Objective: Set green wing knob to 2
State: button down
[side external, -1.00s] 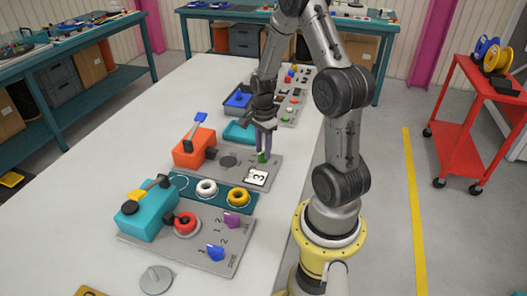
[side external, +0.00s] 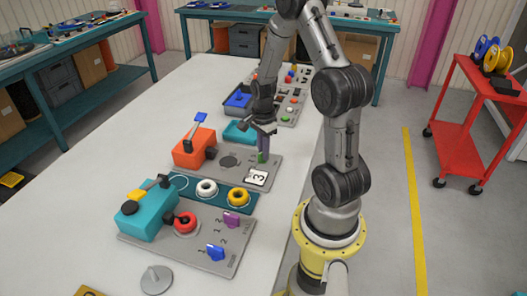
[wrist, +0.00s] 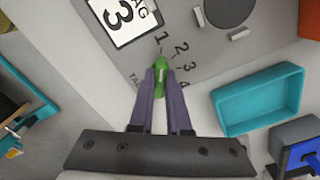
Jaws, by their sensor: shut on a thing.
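The green wing knob (wrist: 161,64) stands on a grey panel (wrist: 215,62). It also shows in the side external view (side external: 261,158). Printed numbers 1 to 4 curve around it in the wrist view. The knob's visible end points up, close to the 1, with the 2 a little to its right. My gripper (wrist: 160,74) has its two purple-grey fingers on either side of the knob and is shut on it. In the side external view my gripper (side external: 262,153) comes down on the knob from above. The fingers hide part of the knob.
A card marked 3 (wrist: 123,14) lies beside the numbers. A teal open tray (wrist: 258,98) is to the right of my gripper. A panel with purple (side external: 231,219) and blue knobs (side external: 215,252) is nearer the camera.

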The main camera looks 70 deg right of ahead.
jog(key=m, duration=0.3)
jog(key=shift+m, duration=0.3)
jog(key=m, duration=0.4)
jog(key=c, duration=0.9)
grip_release()
jog(key=shift+r, duration=3.5)
